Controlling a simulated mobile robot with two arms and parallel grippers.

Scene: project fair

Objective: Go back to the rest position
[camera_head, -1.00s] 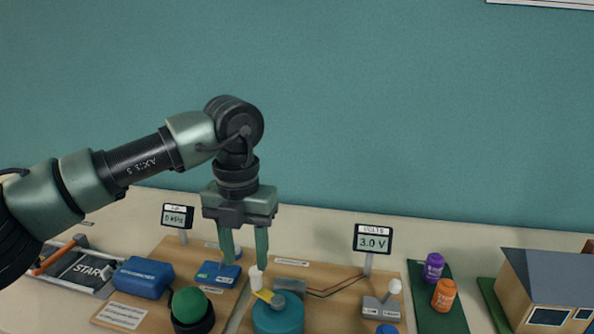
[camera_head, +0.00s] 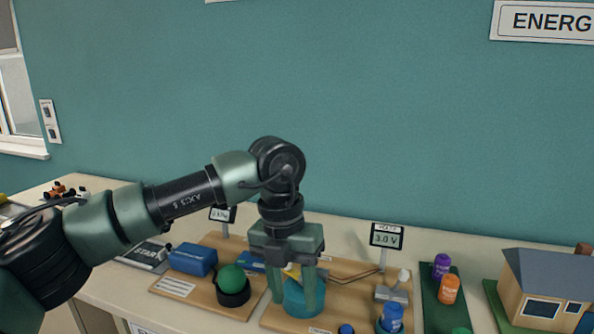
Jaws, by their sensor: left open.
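My left gripper (camera_head: 308,294) points down over the right-hand wooden board (camera_head: 348,290) on the table. Its two fingers are apart with nothing held between them. They show in front of a teal round base (camera_head: 300,306) with a yellow part at its top; whether they touch it I cannot tell. My left arm (camera_head: 185,203) reaches in from the left. My right gripper is not in view.
On the left board stand a green dome button (camera_head: 232,279) and a blue box (camera_head: 193,259). A display (camera_head: 386,236) reads 3.0 V. Purple (camera_head: 441,264) and orange (camera_head: 450,289) canisters and a model house (camera_head: 546,285) stand right.

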